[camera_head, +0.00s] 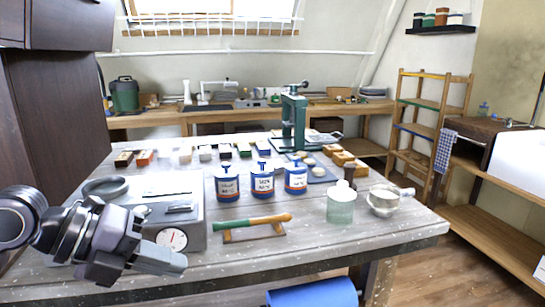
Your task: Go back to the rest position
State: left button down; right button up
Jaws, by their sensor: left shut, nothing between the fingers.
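My left gripper (178,263) is at the lower left of the head view, in front of the grey scale (190,214) with a round dial. Its fingers are shut and hold nothing. It points to the right near the table's front edge. My left arm comes in from the left edge. My right gripper does not show in this view.
The worktable (330,250) bears several blue jars (262,180), a green-handled tool (255,221) on a wooden rest, a glass jar (341,205), a metal cup (383,201) and a green press (293,120). A dark cabinet (55,115) stands at left. The table's front right is clear.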

pick_arm(q)
jog(key=s+d+g+h, duration=0.2)
jog(key=s+d+h, duration=0.1)
jog(key=d+h, duration=0.35)
jog(key=w+a+f+n+t+y+p, duration=0.1)
jog(key=a+f+n+t+y, duration=0.3)
jog(key=f+n+t, duration=0.6)
jog(key=w+a+f+n+t+y+p, duration=0.2)
jog(key=a+f+n+t+y, duration=0.3)
jog(key=n, duration=0.9)
jog(key=s+a+f+n+g+y, duration=0.1)
jog(key=s+f+n+g+y, duration=0.1)
jog(key=s+f, duration=0.5)
jog(key=s+a+f+n+g+y, duration=0.1)
jog(key=s+f+n+g+y, duration=0.2)
jog(key=s+f, duration=0.4)
notch_tip(320, 180, down, 5)
jog(key=shift+a+r+n+g+p, duration=0.1)
jog(key=shift+a+n+g+p, duration=0.25)
jog(key=shift+n+g, duration=0.55)
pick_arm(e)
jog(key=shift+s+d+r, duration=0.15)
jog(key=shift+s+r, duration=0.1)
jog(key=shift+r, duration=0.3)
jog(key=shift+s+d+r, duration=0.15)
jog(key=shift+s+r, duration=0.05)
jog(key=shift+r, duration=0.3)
pick_arm(q)
jog(key=c, duration=1.8)
grip_release()
